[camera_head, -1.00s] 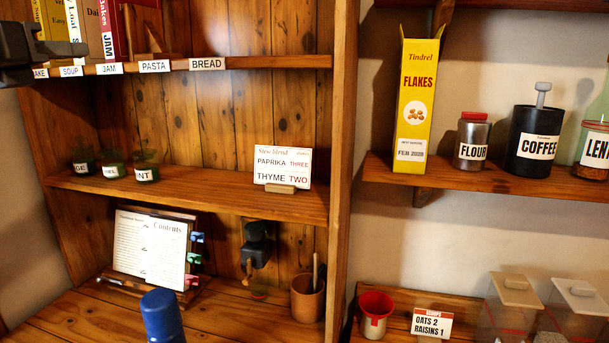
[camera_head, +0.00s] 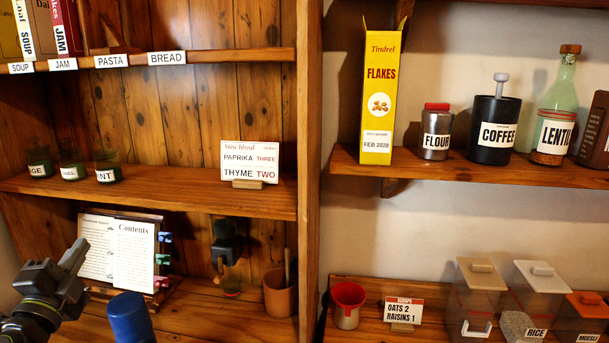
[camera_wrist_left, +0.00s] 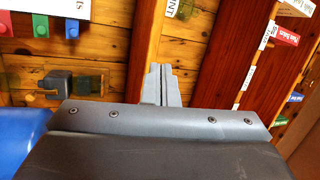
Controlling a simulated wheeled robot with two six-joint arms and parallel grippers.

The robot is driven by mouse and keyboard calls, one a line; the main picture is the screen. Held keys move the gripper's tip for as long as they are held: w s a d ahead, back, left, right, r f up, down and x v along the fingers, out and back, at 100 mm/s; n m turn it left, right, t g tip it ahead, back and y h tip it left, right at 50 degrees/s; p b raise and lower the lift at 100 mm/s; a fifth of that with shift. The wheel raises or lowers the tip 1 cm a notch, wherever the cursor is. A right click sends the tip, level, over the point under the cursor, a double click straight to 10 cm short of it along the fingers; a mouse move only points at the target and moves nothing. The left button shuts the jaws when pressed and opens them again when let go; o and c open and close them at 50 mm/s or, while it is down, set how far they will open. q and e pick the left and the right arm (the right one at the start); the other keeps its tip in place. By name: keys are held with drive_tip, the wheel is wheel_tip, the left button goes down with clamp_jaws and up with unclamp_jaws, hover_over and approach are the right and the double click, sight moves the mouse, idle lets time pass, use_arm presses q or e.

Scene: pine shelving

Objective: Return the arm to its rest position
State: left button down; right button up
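My left gripper (camera_head: 76,256) is at the lower left of the head view, in front of the open recipe book (camera_head: 118,250) and apart from the shelves. In the left wrist view its two fingers (camera_wrist_left: 162,84) lie side by side with no clear gap, and nothing shows between them. My right gripper is in neither view.
A blue rounded object (camera_head: 130,318) stands close to the left gripper. Right shelves hold a flakes box (camera_head: 378,95), jars, a red-rimmed cup (camera_head: 348,304) and clear bins.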

use_arm(q)
drive_tip(key=s+d+f+n+g+y, duration=0.1)
drive_tip(key=s+f+n+g, duration=0.3)
drive_tip(key=f, duration=0.4)
drive_tip(key=s+d+f+n+g+y, duration=0.1)
drive_tip(key=s+f+n+g, duration=0.3)
drive_tip(key=f, duration=0.4)
drive_tip(key=s+f+n+g+y, duration=0.2)
drive_tip(key=s+f+n, duration=0.1)
drive_tip(key=s+f, duration=0.4)
drive_tip(key=s+d+f+n+g+h, duration=0.45)
drive_tip(key=s+d+f+g, duration=0.25)
drive_tip(key=s+d+f, duration=0.55)
wheel_tip(320, 180, down, 23)
drive_tip(key=s+a+g+h, duration=0.1)
drive_tip(key=s+g, duration=0.1)
drive_tip(key=s+d+f, duration=0.1)
drive_tip(key=s+f, duration=1.3)
drive_tip(key=f, duration=0.2)
drive_tip(key=shift+s+f+g, duration=0.2)
drive_tip(key=shift+s+g, duration=0.2)
drive_tip(key=shift+m+h, duration=0.25)
